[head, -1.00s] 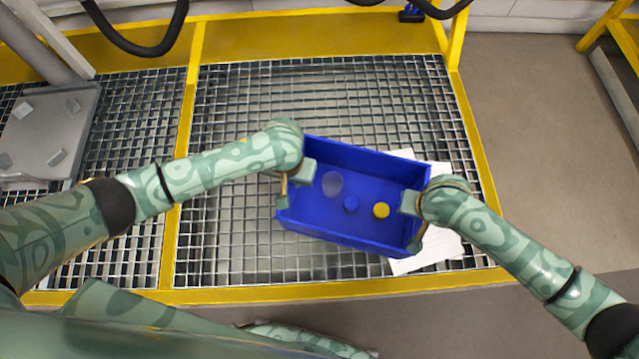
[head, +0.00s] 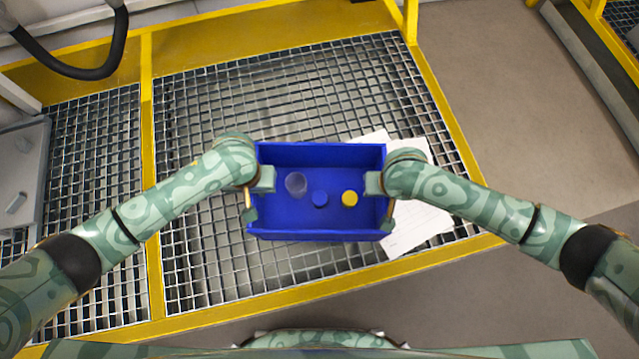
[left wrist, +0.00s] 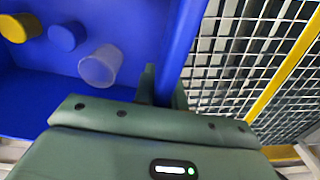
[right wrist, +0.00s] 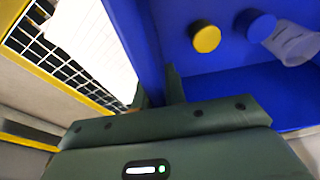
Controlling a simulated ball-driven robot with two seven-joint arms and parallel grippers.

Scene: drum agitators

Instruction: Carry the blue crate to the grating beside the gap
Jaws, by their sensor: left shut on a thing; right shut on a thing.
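The blue crate (head: 320,160) is held above the grating (head: 290,90) in the middle of the head view. Inside it lie a clear cup (head: 296,184), a blue round piece (head: 319,199) and a yellow round piece (head: 349,198). My left gripper (head: 258,196) is shut on the crate's left wall, which also shows in the left wrist view (left wrist: 192,50). My right gripper (head: 382,198) is shut on the crate's right wall, seen in the right wrist view (right wrist: 138,40). The fingertips are partly hidden by the walls. No gap in the floor is clearly visible.
White paper sheets (head: 420,222) lie on the grating, partly behind the crate. Yellow edging (head: 446,105) frames the grating. A grey plate (head: 22,170) is at the left. Bare floor (head: 500,90) is open at the right. A black hose (head: 75,68) hangs at upper left.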

